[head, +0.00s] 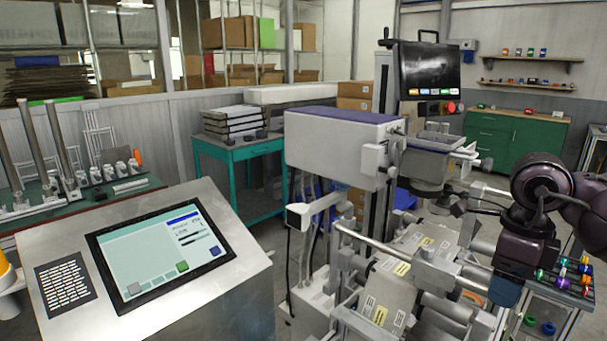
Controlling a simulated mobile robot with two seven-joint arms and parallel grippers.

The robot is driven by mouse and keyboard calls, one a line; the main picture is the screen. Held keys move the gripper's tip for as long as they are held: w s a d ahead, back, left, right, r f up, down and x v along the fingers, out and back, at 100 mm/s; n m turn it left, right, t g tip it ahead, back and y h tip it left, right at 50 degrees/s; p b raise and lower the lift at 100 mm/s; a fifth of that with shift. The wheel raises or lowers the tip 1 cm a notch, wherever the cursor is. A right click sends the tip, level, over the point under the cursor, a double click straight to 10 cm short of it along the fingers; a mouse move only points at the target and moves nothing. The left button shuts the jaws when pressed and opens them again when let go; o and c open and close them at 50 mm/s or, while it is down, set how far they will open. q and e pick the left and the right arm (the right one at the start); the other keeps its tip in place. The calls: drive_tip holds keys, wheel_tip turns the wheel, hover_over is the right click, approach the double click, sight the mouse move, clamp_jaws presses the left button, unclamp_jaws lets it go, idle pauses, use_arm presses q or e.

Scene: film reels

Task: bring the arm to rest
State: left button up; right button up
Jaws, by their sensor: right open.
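My right arm comes in from the right edge, dark purple-black, bent at a round joint. Its gripper (505,287) points down at the right, in front of the machine's right side and left of a small rack of coloured spools. The jaws are open, and I see nothing held in them. The fingertips are small and dark, so their exact gap is hard to see. My left gripper is not in view.
A grey labelling machine (345,137) with metal rollers (437,307) fills the middle and right, close to my right gripper. A touchscreen console (160,255) stands at front left. The spool rack (563,282) is beside the right arm. A teal table (240,150) stands behind.

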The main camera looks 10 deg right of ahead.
drive_tip(key=w+a+r+m+t+y, duration=0.2)
drive_tip(key=a+r+y, duration=0.2)
drive_tip(key=a+y, duration=0.4)
drive_tip(key=w+a+r+m+t+y, duration=0.2)
drive_tip(key=w+a+r+t+y, duration=0.15)
drive_tip(key=a+y, duration=0.5)
drive_tip(key=w+d+f+m+t+h, duration=0.25)
drive_tip(key=f+m+t, duration=0.3)
drive_tip(key=m, duration=0.45)
drive_tip(key=w+d+f+m+t+h, duration=0.1)
drive_tip(key=d+f+m+t+h, duration=0.25)
drive_tip(key=m+t, duration=0.5)
drive_tip(key=s+d+f+m+g+h, duration=0.25)
drive_tip(key=f+m+h, duration=0.45)
drive_tip(key=f+m, duration=0.6)
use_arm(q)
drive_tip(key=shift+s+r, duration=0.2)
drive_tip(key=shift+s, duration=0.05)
use_arm(e)
drive_tip(key=s+f+m+g+h, duration=0.3)
drive_tip(key=s+f+m+g, duration=0.3)
drive_tip(key=s+f, duration=1.7)
drive_tip(key=shift+s+a+m, duration=0.25)
drive_tip(key=shift+s+m, duration=0.05)
drive_tip(key=shift+m, duration=0.55)
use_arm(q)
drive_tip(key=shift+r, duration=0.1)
use_arm(e)
drive_tip(key=shift+r+h, duration=0.1)
drive_tip(key=shift+h, duration=0.15)
